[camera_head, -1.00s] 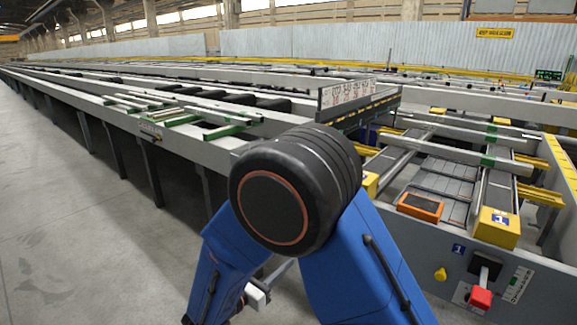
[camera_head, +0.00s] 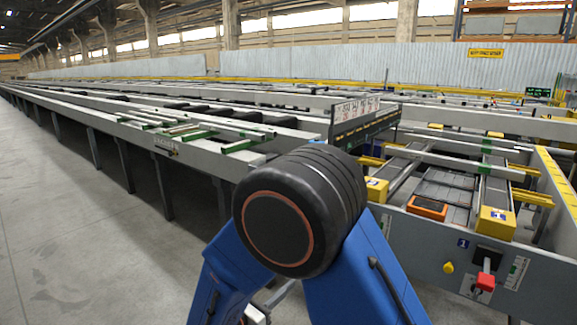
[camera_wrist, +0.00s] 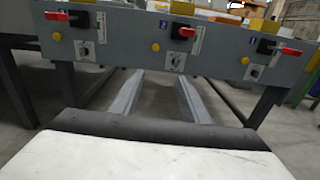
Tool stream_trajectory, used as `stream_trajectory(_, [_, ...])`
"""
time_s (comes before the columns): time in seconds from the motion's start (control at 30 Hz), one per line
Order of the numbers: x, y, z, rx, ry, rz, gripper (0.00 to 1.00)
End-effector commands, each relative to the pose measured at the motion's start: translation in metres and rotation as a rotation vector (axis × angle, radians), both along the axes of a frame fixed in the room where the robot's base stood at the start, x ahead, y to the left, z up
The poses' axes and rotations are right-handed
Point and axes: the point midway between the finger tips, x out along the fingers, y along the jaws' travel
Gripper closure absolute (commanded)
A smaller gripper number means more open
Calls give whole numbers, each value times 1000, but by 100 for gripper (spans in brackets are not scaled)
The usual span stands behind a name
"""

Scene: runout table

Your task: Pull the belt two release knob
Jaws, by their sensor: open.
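In the wrist view a grey panel carries three stations, each with a yellow knob, a black switch box and a red handle. The middle station has a blue plate marked 2. The belt two release knob (camera_wrist: 155,47) appears to be the round yellow knob there, below left of the red handle (camera_wrist: 183,32). My gripper (camera_wrist: 161,75) shows as two grey fingers spread apart, with nothing between them. Their tips appear just below the panel's lower edge, apart from the knob. The fingers do not show in the head view, where my arm hides that area.
Another yellow knob (camera_wrist: 56,36) is at the left station and one at the right station (camera_wrist: 245,60). In the head view the station marked 1 has a yellow knob (camera_head: 448,267) and a red handle (camera_head: 486,281). Open concrete floor (camera_head: 75,235) lies at left.

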Motion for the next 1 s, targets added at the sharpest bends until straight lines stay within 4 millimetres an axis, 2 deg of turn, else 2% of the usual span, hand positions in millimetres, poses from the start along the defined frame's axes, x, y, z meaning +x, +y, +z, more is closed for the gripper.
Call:
stream_trajectory(0.27, [2, -34, 12, 72, 7, -81, 59])
stream_trajectory(0.47, [0, -71, 24, 157, 10, -171, 59])
stream_trajectory(0.57, [-4, -96, 32, 214, 10, -233, 59])
stream_trajectory(0.73, [-17, -152, 46, 363, 3, -382, 59])
stream_trajectory(1.0, [-56, -232, 63, 634, -36, -630, 59])
